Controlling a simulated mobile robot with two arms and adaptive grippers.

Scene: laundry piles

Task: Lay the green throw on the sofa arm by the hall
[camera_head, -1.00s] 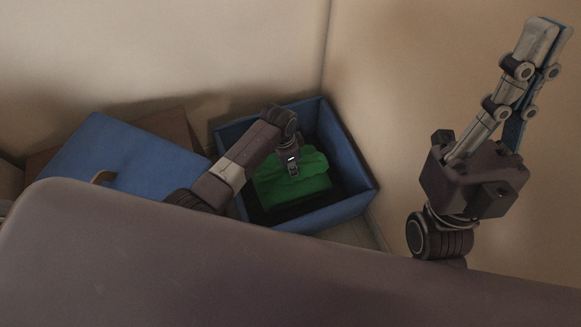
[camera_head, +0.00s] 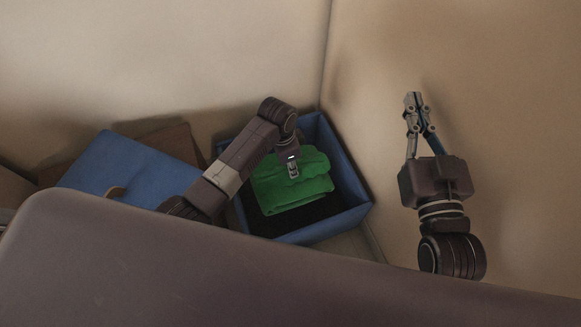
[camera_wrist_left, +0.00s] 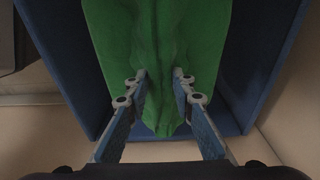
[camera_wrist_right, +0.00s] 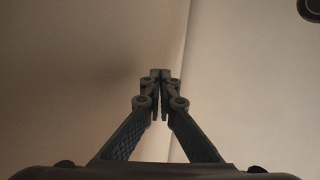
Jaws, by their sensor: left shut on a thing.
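The green throw (camera_head: 290,188) is a folded, soft bundle inside an open blue bin (camera_head: 352,180). In the left wrist view the throw (camera_wrist_left: 160,40) bunches up between the two fingers. My left gripper (camera_head: 293,172) reaches down over the bin and is shut on the throw's top; its fingertips (camera_wrist_left: 161,80) pinch a ridge of cloth. The throw seems to hang over the bin's dark floor, but I cannot tell the gap. My right gripper (camera_head: 413,98) is empty, pointing up by the right wall; its fingertips meet in its wrist view (camera_wrist_right: 160,76). No sofa arm is recognisable.
A blue flat-topped item (camera_head: 125,170) lies left of the bin, with a brown box-like thing (camera_head: 172,142) behind it. Walls meet in a corner just behind the bin. The space around my right gripper is clear up to the wall.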

